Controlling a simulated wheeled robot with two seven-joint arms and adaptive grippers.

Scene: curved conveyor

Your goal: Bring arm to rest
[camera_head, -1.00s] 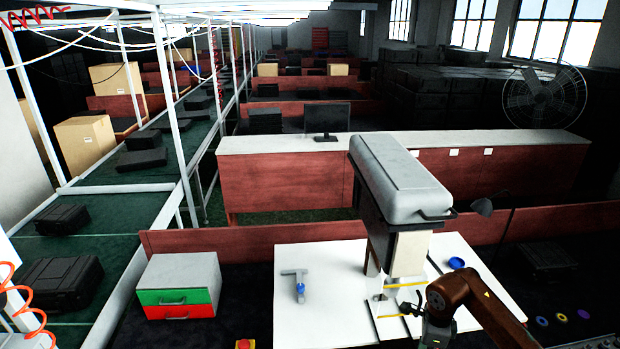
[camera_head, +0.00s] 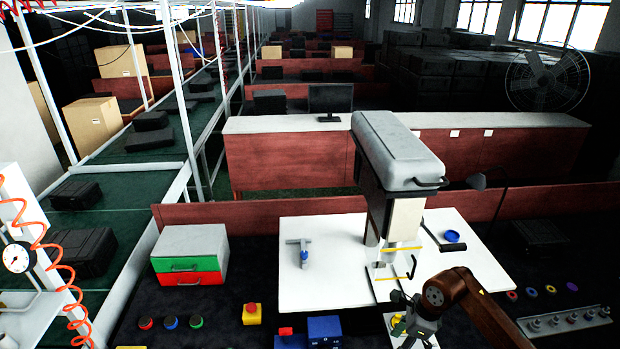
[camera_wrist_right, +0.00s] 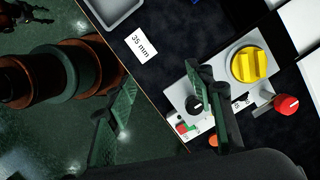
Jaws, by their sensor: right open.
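My right arm (camera_head: 468,302), brown, reaches in from the lower right in the head view. Its dark gripper (camera_head: 408,312) is over the front edge of the white worktop, just in front of the grey machine (camera_head: 400,150). In the right wrist view the gripper's two green-lined fingers (camera_wrist_right: 160,108) are spread apart with nothing between them. One finger overlaps a grey control panel (camera_wrist_right: 222,70) with a yellow knob (camera_wrist_right: 250,65) and a red button (camera_wrist_right: 287,105); contact cannot be told. My left gripper is not in view.
A white worktop (camera_head: 310,285) carries a small grey-and-blue tool (camera_head: 303,253) and a blue ring (camera_head: 452,236). A green-and-red drawer box (camera_head: 190,265) stands left. A rack (camera_head: 565,322) lies right. A gauge stand (camera_head: 20,258) is far left.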

